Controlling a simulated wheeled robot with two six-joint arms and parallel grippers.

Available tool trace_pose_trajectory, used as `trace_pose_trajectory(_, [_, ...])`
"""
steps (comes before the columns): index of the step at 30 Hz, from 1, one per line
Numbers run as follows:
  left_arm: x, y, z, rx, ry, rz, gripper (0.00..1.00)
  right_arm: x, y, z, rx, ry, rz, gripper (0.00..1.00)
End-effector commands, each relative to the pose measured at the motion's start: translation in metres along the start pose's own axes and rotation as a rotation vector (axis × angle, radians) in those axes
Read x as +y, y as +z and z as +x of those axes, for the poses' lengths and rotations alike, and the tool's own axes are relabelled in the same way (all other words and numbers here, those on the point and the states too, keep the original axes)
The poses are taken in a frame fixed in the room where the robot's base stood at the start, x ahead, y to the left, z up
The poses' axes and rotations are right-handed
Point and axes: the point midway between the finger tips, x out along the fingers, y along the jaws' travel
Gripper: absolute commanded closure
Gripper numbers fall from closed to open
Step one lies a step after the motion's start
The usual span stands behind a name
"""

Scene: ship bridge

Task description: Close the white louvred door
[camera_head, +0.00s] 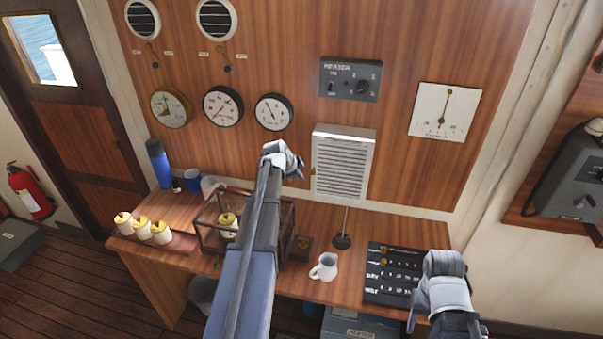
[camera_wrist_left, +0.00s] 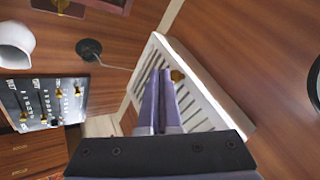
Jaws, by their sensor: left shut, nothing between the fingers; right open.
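The white louvred door (camera_head: 341,168) is on the wooden wall panel, in a white box-like frame, in the middle of the head view. A small brass knob (camera_head: 312,171) is at its left edge. The door looks closed or nearly so; I cannot tell if it is fully flush. My left gripper (camera_head: 297,163) is shut and empty, just left of the door. In the left wrist view its fingers (camera_wrist_left: 160,100) overlap the louvres (camera_wrist_left: 190,108), close to the knob (camera_wrist_left: 177,76); contact is unclear. My right gripper (camera_head: 440,285) is open and empty, over the desk's right front.
Below the door stands a desk (camera_head: 350,285) with a white jug (camera_head: 324,267), a black-based stand (camera_head: 342,241), a dark board with brass pegs (camera_head: 392,262) and a glass-sided case. Gauges and a heater panel (camera_head: 350,79) are on the wall above.

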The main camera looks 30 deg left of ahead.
Motion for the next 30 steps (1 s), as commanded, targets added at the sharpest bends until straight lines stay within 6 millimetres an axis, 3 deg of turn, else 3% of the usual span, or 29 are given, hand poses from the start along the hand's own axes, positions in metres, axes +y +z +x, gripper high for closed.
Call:
trace_pose_trajectory(3, [-0.007, 0.002, -0.027, -0.001, 0.0, -0.004, 1.0, 0.002, 0.002, -0.024, -0.001, 0.0, -0.002, 0.45])
trace_pose_trajectory(10, [-0.016, 0.009, -0.062, -0.002, 0.0, -0.002, 1.0, 0.005, 0.004, -0.052, -0.002, -0.001, 0.007, 0.45])
trace_pose_trajectory(24, [-0.015, 0.012, -0.066, -0.001, 0.002, -0.001, 1.0, 0.005, 0.004, -0.054, -0.002, -0.002, 0.013, 0.45])
trace_pose_trajectory(27, [0.003, 0.005, -0.059, -0.003, 0.024, -0.01, 1.0, 0.004, 0.003, -0.045, -0.002, -0.002, 0.013, 0.45])
trace_pose_trajectory(29, [0.027, -0.005, -0.05, -0.007, 0.055, -0.022, 1.0, 0.003, 0.003, -0.035, -0.002, -0.001, 0.012, 0.45])
trace_pose_trajectory(30, [0.048, -0.012, -0.043, -0.015, 0.082, -0.034, 1.0, 0.002, 0.002, -0.027, -0.002, -0.001, 0.011, 0.45])
